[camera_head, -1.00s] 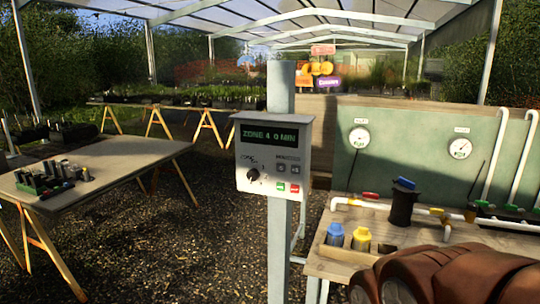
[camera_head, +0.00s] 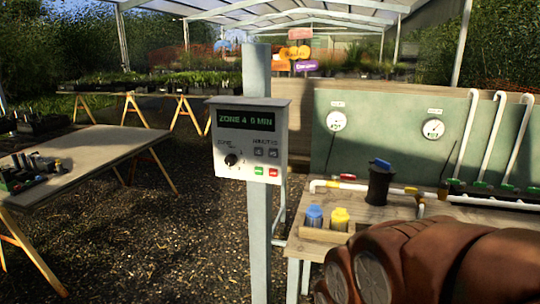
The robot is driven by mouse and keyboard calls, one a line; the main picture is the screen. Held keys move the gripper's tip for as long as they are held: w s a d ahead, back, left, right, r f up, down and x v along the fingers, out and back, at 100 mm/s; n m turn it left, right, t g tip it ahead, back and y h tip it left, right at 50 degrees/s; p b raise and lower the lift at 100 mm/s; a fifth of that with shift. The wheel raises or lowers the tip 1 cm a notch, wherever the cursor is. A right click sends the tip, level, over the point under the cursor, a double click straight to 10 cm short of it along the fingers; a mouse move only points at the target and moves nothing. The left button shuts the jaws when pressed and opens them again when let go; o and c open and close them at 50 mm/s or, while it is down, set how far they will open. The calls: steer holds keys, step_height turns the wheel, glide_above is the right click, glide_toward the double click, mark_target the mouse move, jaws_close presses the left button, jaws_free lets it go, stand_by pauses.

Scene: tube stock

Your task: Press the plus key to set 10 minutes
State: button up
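A grey control box (camera_head: 220,160) is mounted on a pale upright post (camera_head: 257,230) near the middle of the view. Its green display (camera_head: 246,121) reads "ZONE 4 0 MIN". Below it are a black rotary knob (camera_head: 231,159) on the left and two small grey minute keys on the right. The left key (camera_head: 258,152) and the right key (camera_head: 273,153) carry signs too small to read surely; the right one looks like a plus. A green key (camera_head: 257,170) and a red key (camera_head: 273,172) sit below them. My gripper is out of view; only my brown arm shows at lower right.
A wooden bench (camera_head: 420,209) with white pipes, a black canister (camera_head: 379,187), and blue (camera_head: 314,215) and yellow-capped (camera_head: 339,217) bottles stands right of the post. A table (camera_head: 100,152) with small parts is at left. Gravel in front of the box is open.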

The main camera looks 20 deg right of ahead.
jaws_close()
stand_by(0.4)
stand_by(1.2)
